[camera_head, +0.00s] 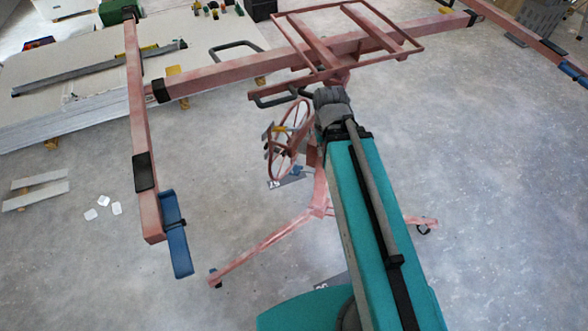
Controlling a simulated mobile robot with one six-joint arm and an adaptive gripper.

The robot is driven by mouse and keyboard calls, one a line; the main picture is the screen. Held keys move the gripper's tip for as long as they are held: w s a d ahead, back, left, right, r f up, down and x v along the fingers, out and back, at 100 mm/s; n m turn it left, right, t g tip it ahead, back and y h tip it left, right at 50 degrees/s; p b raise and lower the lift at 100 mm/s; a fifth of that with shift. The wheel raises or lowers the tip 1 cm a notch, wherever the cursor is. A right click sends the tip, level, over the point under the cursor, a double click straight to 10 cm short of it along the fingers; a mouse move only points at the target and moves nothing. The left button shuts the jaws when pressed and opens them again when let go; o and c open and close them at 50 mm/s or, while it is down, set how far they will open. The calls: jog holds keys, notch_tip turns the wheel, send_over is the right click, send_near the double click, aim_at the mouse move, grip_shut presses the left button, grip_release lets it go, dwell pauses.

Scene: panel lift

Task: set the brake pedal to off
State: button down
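The panel lift is a pink-red steel frame with a top cradle (349,40), a spoked hand wheel (300,122) and splayed legs (262,247) on small castors. I cannot make out the brake pedal with certainty, so its setting does not show.
A long side arm of the lift (137,110) ends in a blue support (177,235) at the left. White panels (75,115) are stacked at the upper left. Loose strips (36,189) and small white pieces (103,207) lie on the floor. Grey floor (500,180) is clear at right.

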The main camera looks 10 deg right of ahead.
notch_tip(320, 180, down, 10)
jog(key=b, duration=0.9)
jog(key=shift+f+b, duration=0.15)
jog(key=shift+b, duration=0.2)
jog(key=shift+s, duration=0.1)
